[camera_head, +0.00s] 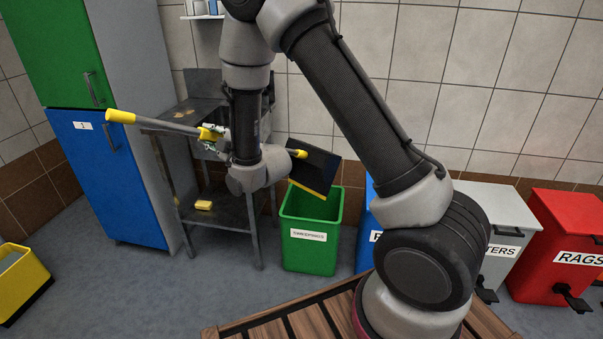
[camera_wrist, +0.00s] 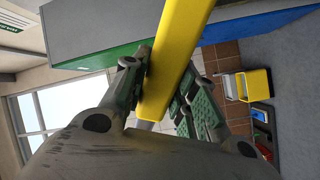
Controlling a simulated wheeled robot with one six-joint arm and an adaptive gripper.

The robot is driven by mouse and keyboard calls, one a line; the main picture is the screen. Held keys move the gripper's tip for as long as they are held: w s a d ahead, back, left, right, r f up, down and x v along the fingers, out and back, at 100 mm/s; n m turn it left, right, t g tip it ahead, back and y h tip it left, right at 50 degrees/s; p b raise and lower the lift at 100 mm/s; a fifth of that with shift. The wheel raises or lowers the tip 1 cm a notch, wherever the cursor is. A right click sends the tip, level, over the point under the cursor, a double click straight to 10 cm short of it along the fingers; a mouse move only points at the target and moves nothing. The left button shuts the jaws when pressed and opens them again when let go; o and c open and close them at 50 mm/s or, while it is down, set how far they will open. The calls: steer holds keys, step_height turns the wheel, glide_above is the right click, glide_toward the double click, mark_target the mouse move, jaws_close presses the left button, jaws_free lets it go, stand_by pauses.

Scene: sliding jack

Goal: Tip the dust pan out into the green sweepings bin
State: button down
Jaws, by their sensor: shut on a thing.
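The dust pan (camera_head: 316,172) is dark with a yellow lip and a long grey handle with yellow parts. It is tilted, its yellow lip low, above or at the mouth of the green sweepings bin (camera_head: 310,252). The bin stands on the floor with a white label on its front. My gripper (camera_head: 213,136) is shut on a yellow part of the pan's handle, left of the bin. In the wrist view the yellow handle (camera_wrist: 174,60) runs between my green-padded fingers. My arm hides part of the handle. Any sweepings and the bin's inside cannot be made out.
A dark metal stand (camera_head: 225,212) with a yellow item on its lower shelf is left of the bin. A green and blue cabinet (camera_head: 108,180) is farther left. Blue, grey and red (camera_head: 570,245) bins stand to the right. A yellow bucket (camera_head: 20,280) is at the lower left.

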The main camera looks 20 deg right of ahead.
steer(key=s+a, duration=0.9)
steer(key=s, duration=0.4)
steer(key=s+a, duration=0.8)
steer(key=s, duration=0.5)
steer(key=shift+s+a, duration=0.2)
steer(key=shift+a, duration=0.15)
step_height(320, 180, up, 4)
steer(key=m, duration=1.2)
steer(key=shift+a+r, duration=0.15)
steer(key=shift+a, duration=0.05)
